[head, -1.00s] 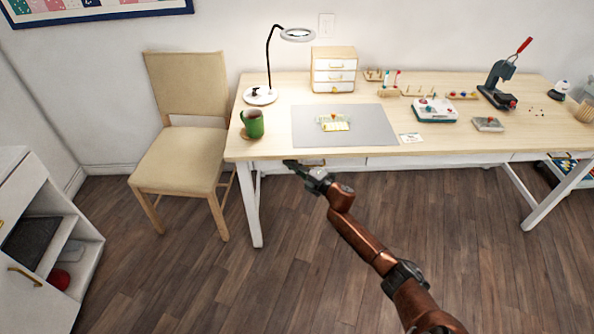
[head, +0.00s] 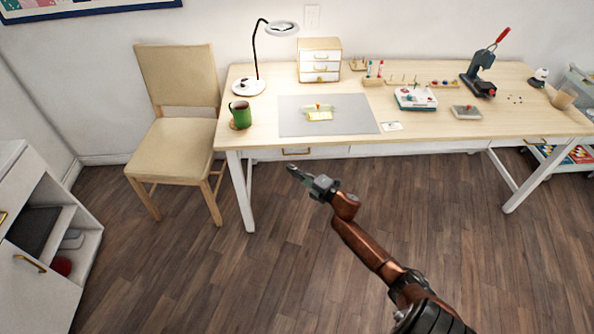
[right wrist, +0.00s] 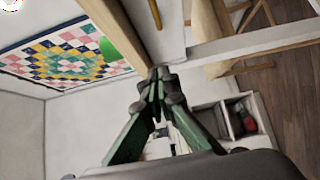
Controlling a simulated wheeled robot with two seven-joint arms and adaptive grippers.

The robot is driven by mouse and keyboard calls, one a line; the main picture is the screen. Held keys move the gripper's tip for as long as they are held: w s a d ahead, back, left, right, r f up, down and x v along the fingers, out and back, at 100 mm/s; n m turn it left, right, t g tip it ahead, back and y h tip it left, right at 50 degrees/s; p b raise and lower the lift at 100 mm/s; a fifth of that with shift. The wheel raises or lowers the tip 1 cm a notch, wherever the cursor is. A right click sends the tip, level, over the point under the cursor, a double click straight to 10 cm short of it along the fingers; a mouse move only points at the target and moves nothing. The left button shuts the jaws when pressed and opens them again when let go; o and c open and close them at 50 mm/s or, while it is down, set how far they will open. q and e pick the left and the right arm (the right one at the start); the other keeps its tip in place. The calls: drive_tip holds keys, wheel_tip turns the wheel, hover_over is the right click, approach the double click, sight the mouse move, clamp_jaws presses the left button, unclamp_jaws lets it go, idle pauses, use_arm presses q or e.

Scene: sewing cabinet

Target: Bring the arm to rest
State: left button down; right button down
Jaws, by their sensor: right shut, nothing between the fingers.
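My right arm reaches in from the lower right in the head view. Its gripper (head: 298,174) is shut and empty, in the air in front of the desk's front edge. In the right wrist view the fingers (right wrist: 158,82) meet at their tips with nothing between them. The light wood desk (head: 250,131) stands behind the gripper, and a gap shows between them in the head view. My left gripper is in neither view.
A beige chair (head: 172,155) stands left of the desk. A white cabinet (head: 35,270) is at the lower left. A green mug (head: 241,115) sits near the desk's left front corner, beside a grey mat (head: 293,125). The wooden floor (head: 480,270) at right is clear.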

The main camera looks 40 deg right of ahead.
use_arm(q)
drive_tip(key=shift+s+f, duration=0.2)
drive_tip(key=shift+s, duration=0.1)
use_arm(e)
drive_tip(key=shift+s, duration=0.45)
